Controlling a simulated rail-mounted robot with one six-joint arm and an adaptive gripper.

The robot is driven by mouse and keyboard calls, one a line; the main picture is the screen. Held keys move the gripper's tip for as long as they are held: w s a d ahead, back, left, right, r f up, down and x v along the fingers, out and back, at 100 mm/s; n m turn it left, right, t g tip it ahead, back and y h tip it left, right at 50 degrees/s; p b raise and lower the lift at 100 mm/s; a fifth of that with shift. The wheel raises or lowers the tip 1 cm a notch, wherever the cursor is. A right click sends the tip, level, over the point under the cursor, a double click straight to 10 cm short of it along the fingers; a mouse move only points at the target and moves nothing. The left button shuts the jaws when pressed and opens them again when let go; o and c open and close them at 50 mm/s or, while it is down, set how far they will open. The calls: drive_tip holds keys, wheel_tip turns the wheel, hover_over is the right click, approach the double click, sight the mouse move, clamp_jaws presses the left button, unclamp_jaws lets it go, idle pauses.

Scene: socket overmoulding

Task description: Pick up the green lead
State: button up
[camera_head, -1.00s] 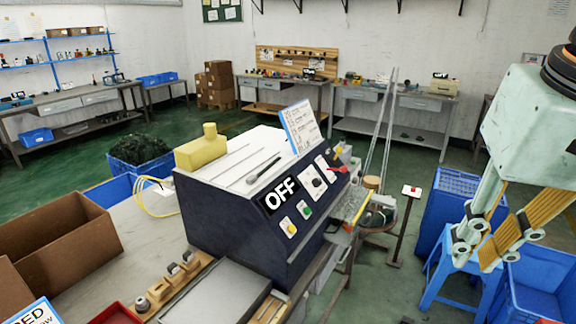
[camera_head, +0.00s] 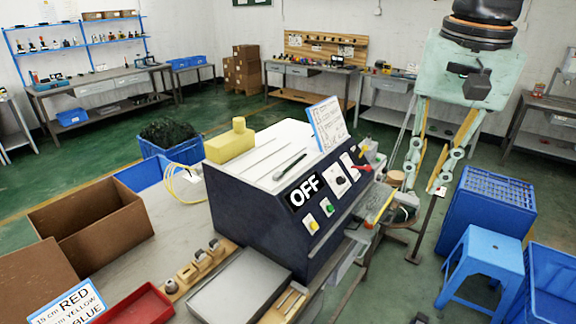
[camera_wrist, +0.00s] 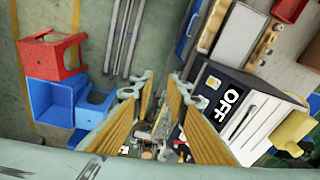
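I cannot make out a clear green lead in either view. My gripper (camera_head: 424,182) hangs fingers down beyond the right end of the dark blue machine marked OFF (camera_head: 262,207). It is open, with its two fingers apart and nothing visible between them; the wrist view also shows the spread fingers (camera_wrist: 163,88). Below it in the wrist view is a small cluttered spot (camera_wrist: 160,130), too small to sort out. A tangled dark green heap (camera_head: 170,130) fills a blue crate behind the machine. A thin dark green stick (camera_head: 290,166) lies on the machine's top.
Yellow cable (camera_head: 183,185) loops behind the machine beside a yellow block (camera_head: 230,145). A cardboard box (camera_head: 95,215), red tray (camera_head: 138,306) and grey tray (camera_head: 240,290) are on the bench. A blue stool (camera_head: 483,262) and blue crates (camera_head: 490,205) stand at the right. Green floor lies open behind.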

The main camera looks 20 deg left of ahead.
sight(291, 165)
drive_tip(key=w+a+g+p, duration=0.1)
drive_tip(key=w+a+p, duration=0.4)
drive_tip(key=w+a, duration=0.65)
drive_tip(key=w+a+p, duration=0.6)
drive_tip(key=w+a, duration=0.2)
drive_tip(key=a, duration=0.6)
drive_tip(key=w+a+f+p, duration=0.1)
drive_tip(key=a+f, duration=0.1)
drive_tip(key=a, duration=0.3)
drive_tip(key=w+a+f+m+p, duration=0.1)
drive_tip(key=a+f+p, duration=0.1)
drive_tip(key=a, duration=0.3)
drive_tip(key=shift+w+a+f+g, duration=0.25)
drive_tip(key=shift+w+a+g, duration=0.05)
drive_tip(key=shift+w+a, duration=0.05)
drive_tip(key=shift+f, duration=0.1)
drive_tip(key=shift+f+p, duration=0.5)
drive_tip(key=shift+f, duration=3.7)
drive_tip(key=shift+f, duration=0.1)
drive_tip(key=shift+d+f+p, duration=0.1)
drive_tip(key=shift+f+p, duration=0.3)
drive_tip(key=shift+f, duration=2.1)
